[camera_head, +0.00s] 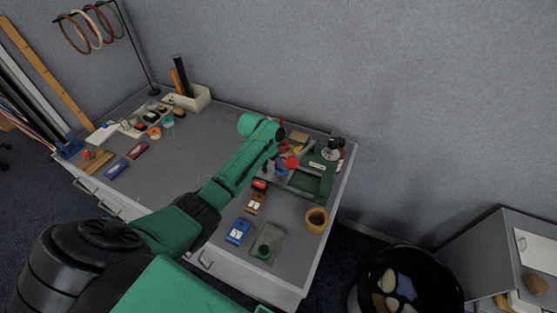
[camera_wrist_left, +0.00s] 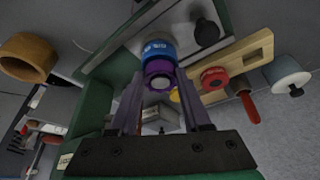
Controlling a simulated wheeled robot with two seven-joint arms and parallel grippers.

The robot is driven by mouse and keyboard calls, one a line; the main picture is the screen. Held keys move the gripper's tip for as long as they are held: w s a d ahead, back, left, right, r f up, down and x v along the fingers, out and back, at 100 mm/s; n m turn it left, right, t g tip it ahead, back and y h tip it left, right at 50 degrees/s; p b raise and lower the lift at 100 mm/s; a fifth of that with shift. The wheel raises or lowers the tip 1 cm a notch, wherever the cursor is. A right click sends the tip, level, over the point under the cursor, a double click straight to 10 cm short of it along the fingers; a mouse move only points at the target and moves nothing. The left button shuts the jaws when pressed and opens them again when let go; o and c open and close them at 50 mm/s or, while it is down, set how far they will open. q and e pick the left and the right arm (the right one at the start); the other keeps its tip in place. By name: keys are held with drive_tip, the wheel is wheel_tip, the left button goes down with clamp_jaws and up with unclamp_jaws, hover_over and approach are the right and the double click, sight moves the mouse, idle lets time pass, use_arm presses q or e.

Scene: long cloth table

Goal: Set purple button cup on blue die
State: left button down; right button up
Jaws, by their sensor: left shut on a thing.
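My left gripper (camera_wrist_left: 160,90) is shut on the purple button cup (camera_wrist_left: 160,68), which shows between its fingers in the left wrist view with a pale round face towards the camera. The blue die (camera_wrist_left: 158,48), round with white marks, shows right beyond the cup. The two overlap in that view, and I cannot tell whether they touch. In the head view the blue die (camera_head: 281,170) shows small beside the end of my green left arm, which hides most of the gripper and cup. My right gripper is not in view.
A green press frame (camera_head: 318,183) with grey rails stands around the blue die. A red knob (camera_head: 291,161) is close beside it. A tan ring (camera_head: 316,220), a blue block (camera_head: 238,231) and a clear tray (camera_head: 254,254) lie nearer. The table's middle left is mostly clear.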

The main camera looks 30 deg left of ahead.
use_arm(q)
drive_tip(key=shift+f, duration=0.4)
drive_tip(key=c, duration=0.7)
unclamp_jaws()
drive_tip(key=o, duration=0.3)
drive_tip(key=shift+s, duration=0.1)
drive_tip(key=shift+o, duration=0.2)
drive_tip(key=shift+r, duration=0.3)
drive_tip(key=v, duration=1.1)
drive_tip(key=shift+r+b, duration=0.35)
drive_tip(key=shift+b, duration=0.05)
